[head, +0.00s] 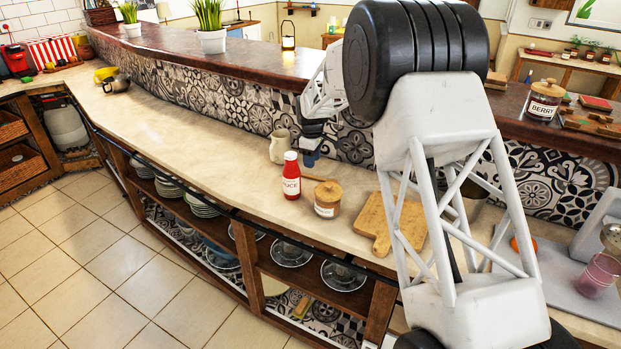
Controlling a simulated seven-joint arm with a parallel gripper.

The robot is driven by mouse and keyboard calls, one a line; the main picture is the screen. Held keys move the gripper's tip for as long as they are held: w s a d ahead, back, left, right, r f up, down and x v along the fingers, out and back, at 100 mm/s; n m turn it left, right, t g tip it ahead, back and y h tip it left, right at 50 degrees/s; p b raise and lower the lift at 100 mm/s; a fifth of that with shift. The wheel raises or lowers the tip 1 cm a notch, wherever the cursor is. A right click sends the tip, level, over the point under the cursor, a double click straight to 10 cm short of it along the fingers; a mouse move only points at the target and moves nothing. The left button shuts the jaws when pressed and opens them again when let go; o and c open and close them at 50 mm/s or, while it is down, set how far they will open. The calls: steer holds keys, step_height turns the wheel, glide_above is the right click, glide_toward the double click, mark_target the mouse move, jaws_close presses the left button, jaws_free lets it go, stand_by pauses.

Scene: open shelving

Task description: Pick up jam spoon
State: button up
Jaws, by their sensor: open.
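A thin brown handle-like piece (318,178) lies on the pale counter (222,143), behind the red sauce bottle (291,176) and the wooden-lidded jar (328,199). It may be the jam spoon, but it is too small and partly covered to be sure. My gripper (311,160) is open, above the counter just beyond the bottle and close over the brown piece. Its fingertips are small and dark blue here, and I see nothing held between them.
A cream jug (280,146) stands just left of my gripper. A wooden cutting board (388,224) lies to the right, partly behind my arm. A jar labelled BERRY (543,100) stands on the raised ledge. The counter to the left is largely clear.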

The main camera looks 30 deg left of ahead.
mark_target(312, 176)
steer(key=shift+f, duration=0.45)
steer(key=shift+f, duration=2.6)
jaws_close()
